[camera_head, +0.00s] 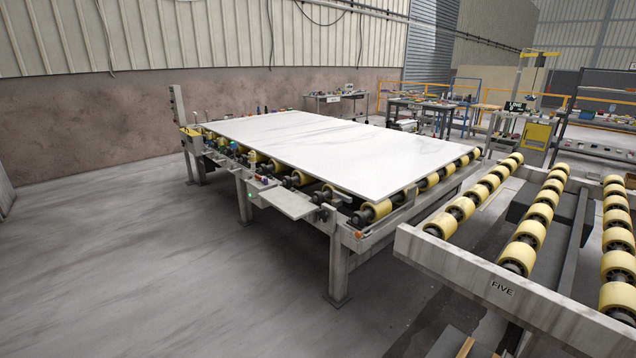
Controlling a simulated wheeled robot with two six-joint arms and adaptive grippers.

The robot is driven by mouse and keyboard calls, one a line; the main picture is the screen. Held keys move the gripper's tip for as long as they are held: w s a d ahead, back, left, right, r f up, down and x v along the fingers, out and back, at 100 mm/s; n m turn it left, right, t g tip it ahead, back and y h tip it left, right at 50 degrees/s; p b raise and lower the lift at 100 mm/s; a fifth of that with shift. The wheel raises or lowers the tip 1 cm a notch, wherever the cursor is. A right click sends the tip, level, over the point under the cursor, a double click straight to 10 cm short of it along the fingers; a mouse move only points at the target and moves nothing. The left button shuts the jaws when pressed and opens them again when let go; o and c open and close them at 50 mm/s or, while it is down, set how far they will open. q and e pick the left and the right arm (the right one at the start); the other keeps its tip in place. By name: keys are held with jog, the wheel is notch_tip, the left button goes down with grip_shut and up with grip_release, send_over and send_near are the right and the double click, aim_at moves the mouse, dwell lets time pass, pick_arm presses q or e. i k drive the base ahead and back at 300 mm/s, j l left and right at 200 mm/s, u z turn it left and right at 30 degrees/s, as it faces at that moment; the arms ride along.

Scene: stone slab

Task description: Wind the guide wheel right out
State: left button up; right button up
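A long roller table (341,240) stands in the middle of the view with a white stone slab (330,145) lying flat on its yellow rollers. Small fittings (250,165) line its near left side, several with yellow, blue or red parts. I cannot tell which of them, if any, is the guide wheel; they are too small at this distance. Neither of my grippers shows in the head view.
A small grey shelf (287,203) juts from the slab table's near side. The concrete floor (130,265) at left is clear. Workbenches (425,105) stand at the back.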

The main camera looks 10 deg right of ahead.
aim_at(323, 216)
jog(key=i+j+z, duration=0.3)
jog(key=i+j, duration=0.3)
jog(key=i+j+z, duration=0.15)
jog(key=j, duration=0.25)
jog(key=i+j, duration=0.4)
jog(key=i+j+z, duration=0.1)
jog(key=i+j, duration=0.15)
jog(key=j, duration=0.15)
jog(key=i+j, duration=0.25)
jog(key=j, duration=0.15)
jog(key=i+j+z, duration=0.15)
jog(key=j, duration=0.3)
jog(key=i+j, duration=0.3)
jog(key=j, duration=0.15)
jog(key=i+j+z, duration=0.1)
jog(key=i+j, duration=0.15)
jog(key=j, duration=0.15)
